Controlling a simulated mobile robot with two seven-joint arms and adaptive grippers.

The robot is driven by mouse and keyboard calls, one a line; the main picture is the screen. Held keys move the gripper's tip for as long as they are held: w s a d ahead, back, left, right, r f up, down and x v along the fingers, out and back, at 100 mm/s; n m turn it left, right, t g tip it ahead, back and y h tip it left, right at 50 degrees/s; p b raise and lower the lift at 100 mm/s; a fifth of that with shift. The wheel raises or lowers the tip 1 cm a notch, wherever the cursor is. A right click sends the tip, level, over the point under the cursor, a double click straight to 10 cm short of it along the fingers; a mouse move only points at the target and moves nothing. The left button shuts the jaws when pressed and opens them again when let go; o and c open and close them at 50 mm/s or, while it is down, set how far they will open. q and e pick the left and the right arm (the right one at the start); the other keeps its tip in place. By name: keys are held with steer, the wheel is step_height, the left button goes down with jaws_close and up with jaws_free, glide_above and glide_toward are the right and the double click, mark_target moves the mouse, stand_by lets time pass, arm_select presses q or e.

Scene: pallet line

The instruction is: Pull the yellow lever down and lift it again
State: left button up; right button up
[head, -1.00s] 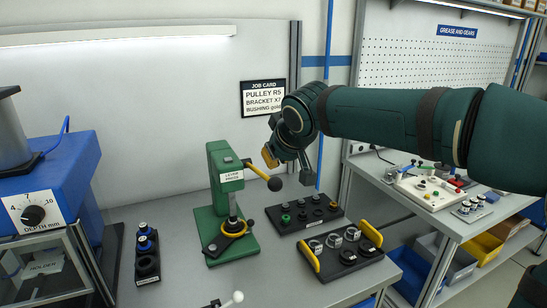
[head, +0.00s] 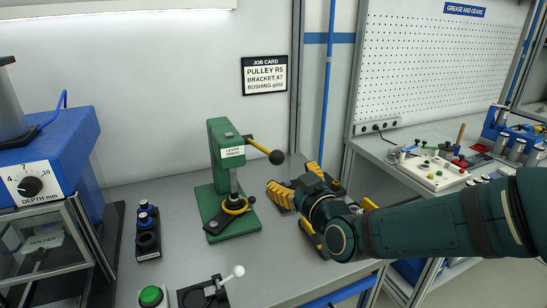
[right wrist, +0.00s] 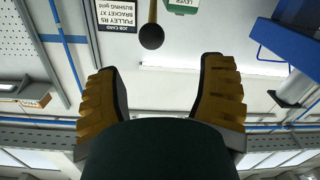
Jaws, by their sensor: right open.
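The green lever press (head: 222,165) stands upright on the bench. Its yellow lever (head: 262,147) slopes slightly down to the right and ends in a black ball (head: 276,157). My right gripper (head: 291,178) is open and empty, just below and right of the ball in the head view, its yellow fingers spread towards the press. In the right wrist view, which is upside down, the ball (right wrist: 151,37) and lever (right wrist: 152,12) lie ahead between the open fingertips (right wrist: 158,66), apart from them. My left gripper is not in view.
A black holder (head: 147,240) stands left of the press. A green button (head: 151,296) and a white-knobbed clamp (head: 238,271) are in front. A blue machine (head: 60,150) stands at far left.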

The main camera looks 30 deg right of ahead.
mark_target(278, 159)
steer(key=shift+h, duration=0.4)
steer(key=w, duration=0.4)
steer(key=w+d, duration=0.1)
steer(key=w, duration=0.3)
steer(key=w+b, duration=0.1)
steer(key=w, duration=0.4)
steer(key=shift+d+f, duration=0.1)
steer(key=shift+d, duration=0.25)
steer(key=shift+s, duration=0.1)
jaws_close()
